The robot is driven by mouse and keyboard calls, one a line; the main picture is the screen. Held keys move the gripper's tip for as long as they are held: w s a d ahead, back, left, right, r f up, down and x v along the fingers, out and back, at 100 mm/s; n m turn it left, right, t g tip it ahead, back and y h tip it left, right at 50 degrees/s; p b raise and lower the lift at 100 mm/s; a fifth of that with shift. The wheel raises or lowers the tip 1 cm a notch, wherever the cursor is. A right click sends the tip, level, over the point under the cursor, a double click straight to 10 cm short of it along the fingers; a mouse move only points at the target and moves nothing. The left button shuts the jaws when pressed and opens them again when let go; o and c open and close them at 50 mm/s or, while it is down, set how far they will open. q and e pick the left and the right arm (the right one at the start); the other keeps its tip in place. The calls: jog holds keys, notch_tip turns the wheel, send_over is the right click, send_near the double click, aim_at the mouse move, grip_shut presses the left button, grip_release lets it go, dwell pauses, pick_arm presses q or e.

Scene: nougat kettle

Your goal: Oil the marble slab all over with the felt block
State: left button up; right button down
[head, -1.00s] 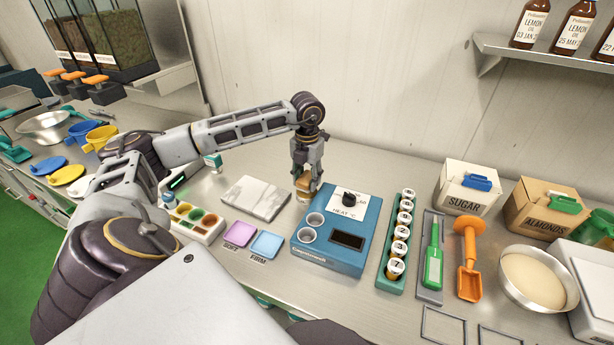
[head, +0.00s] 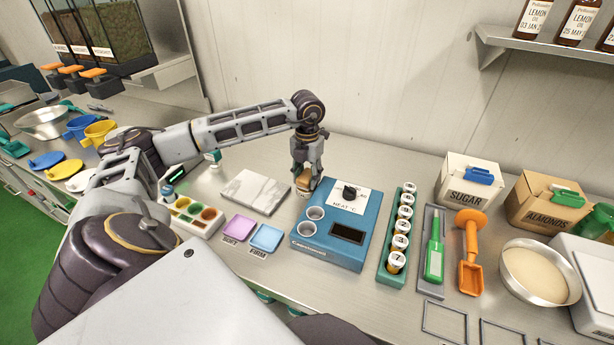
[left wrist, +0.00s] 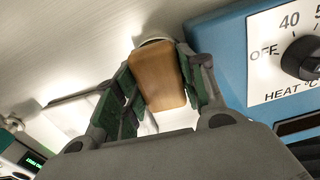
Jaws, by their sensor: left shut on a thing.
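The marble slab (head: 255,190) is a grey-white veined block lying flat on the steel counter left of the blue heater unit. My left gripper (head: 305,177) points down just behind the heater's back left corner, right of the slab and apart from it. It is shut on the felt block (head: 304,183), whose wooden back shows between the green-padded fingers in the left wrist view (left wrist: 158,78). A pale round edge (left wrist: 152,40) shows at the block's far end; I cannot tell whether it is felt or a dish. The slab's top shows no clear oil. My right gripper is out of view.
The blue heater (head: 331,232) with a dial stands close to the held block. A paint-like tray (head: 190,215) and purple and blue pads (head: 265,238) lie near the slab. A green rack of small jars (head: 401,235) stands to the right.

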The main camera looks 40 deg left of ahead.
aim_at(307, 175)
pick_arm(q)
jog(key=shift+s+f+b, duration=0.1)
jog(key=shift+f+b, duration=0.3)
jog(key=shift+f, duration=0.25)
dwell(2.4)
jog(key=shift+r+p, duration=2.2)
jog(key=shift+r, duration=1.4)
